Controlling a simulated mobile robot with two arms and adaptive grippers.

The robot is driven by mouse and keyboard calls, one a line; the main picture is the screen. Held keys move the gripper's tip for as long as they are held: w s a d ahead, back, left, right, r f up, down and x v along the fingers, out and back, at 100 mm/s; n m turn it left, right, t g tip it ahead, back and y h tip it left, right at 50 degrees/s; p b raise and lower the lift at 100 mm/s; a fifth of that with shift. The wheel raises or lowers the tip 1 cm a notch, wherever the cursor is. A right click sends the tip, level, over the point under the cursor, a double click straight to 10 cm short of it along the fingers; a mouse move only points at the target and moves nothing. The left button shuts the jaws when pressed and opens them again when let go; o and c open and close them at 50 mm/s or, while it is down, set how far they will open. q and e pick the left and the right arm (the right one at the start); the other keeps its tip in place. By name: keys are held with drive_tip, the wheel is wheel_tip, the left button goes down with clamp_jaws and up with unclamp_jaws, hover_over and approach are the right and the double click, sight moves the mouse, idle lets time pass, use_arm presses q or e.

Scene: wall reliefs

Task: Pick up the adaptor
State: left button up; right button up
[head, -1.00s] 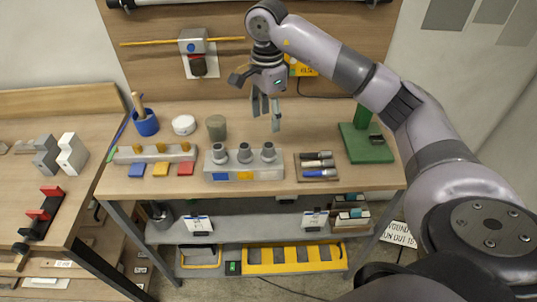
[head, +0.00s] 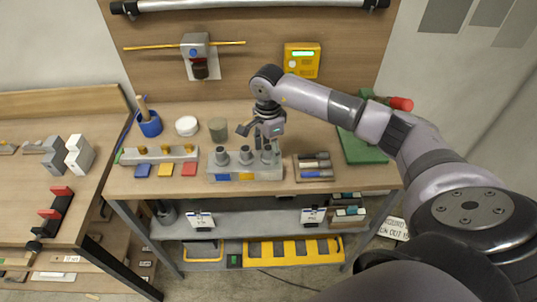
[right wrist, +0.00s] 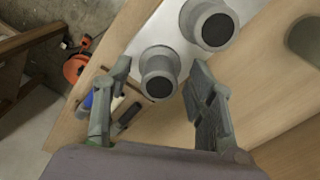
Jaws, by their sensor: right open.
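Three grey cone-shaped adaptors stand in a row in a pale grey holder block (head: 217,172) on the bench. They are the left adaptor (head: 222,156), the middle adaptor (head: 245,156) and the right adaptor (head: 267,157). My right gripper (head: 267,142) points down over the right adaptor, its jaws open and empty. In the right wrist view the near adaptor (right wrist: 159,75) shows between the spread fingers (right wrist: 160,68), and a second adaptor (right wrist: 212,26) lies beyond. I cannot tell whether the fingers touch the adaptor. My left gripper is out of view.
A tray with pen-like tools (head: 315,172) lies right of the block, and a green base (head: 365,148) stands farther right. A grey-green cylinder (head: 218,128), a white round container (head: 186,126) and a blue cup (head: 150,125) stand behind and left. A brass-knobbed rack (head: 133,157) is left.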

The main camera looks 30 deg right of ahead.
drive_tip(key=shift+c, duration=0.5)
clamp_jaws()
drive_tip(key=shift+r, duration=0.1)
drive_tip(key=shift+r+b, duration=0.3)
drive_tip(key=shift+r, duration=0.25)
wheel_tip(320, 180, up, 23)
drive_tip(key=p, duration=0.1)
drive_tip(key=shift+r+p, duration=0.2)
drive_tip(key=shift+p, duration=0.15)
idle(0.4)
